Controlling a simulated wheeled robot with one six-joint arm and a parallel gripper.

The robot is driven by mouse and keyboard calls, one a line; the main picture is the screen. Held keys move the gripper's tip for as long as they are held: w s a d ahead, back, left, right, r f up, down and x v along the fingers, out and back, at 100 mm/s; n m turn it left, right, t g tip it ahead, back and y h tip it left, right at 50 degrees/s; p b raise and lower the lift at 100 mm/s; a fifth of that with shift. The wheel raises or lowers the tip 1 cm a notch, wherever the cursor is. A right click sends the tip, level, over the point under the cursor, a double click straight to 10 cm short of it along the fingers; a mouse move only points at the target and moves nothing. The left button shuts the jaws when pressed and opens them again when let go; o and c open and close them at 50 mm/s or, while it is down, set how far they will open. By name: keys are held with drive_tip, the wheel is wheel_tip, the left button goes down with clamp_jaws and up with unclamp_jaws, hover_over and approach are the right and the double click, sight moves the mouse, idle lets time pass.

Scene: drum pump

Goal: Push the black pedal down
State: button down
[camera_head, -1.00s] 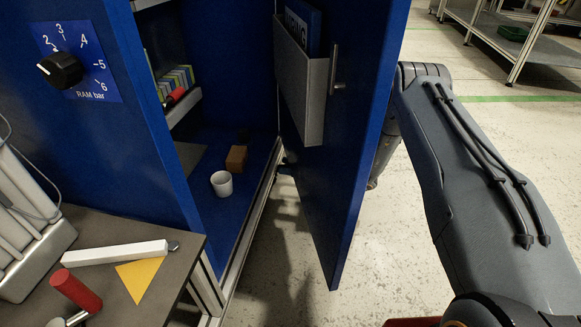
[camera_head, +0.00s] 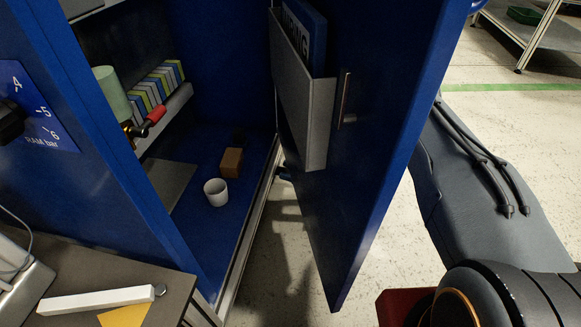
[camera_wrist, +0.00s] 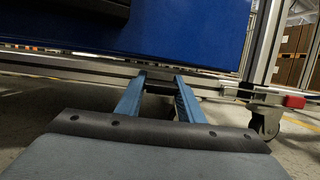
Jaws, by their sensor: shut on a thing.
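In the wrist view my gripper (camera_wrist: 158,80) reaches toward the foot of a blue panel, at a grey metal rail. Its two blue fingers are shut on a small dark block (camera_wrist: 160,88) that sits between their tips at the rail. The block may be the black pedal, but it is too dark and small to be sure. No pedal can be made out in that view.
The open blue door (camera_head: 375,130) stands between the cabinet interior and my arm. A white cup (camera_head: 216,192) and brown block (camera_head: 231,161) are on the cabinet floor. In the wrist view a caster (camera_wrist: 266,124) with a red tab (camera_wrist: 294,102) stands at right.

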drive_tip(key=shift+d, duration=0.1)
drive_tip(key=c, duration=1.2)
unclamp_jaws()
drive_tip(key=shift+d, duration=0.1)
drive_tip(key=shift+a, duration=0.2)
drive_tip(key=r+p+v, duration=0.1)
drive_tip(key=p+v, duration=0.1)
drive_tip(key=v, duration=0.6)
drive_tip(key=r+p+v, duration=0.2)
drive_tip(key=p+v, duration=0.1)
drive_tip(key=v, duration=0.5)
drive_tip(key=shift+s+d, duration=0.2)
drive_tip(key=shift+d, duration=0.45)
drive_tip(key=shift+f, duration=0.1)
drive_tip(key=shift+c, duration=0.3)
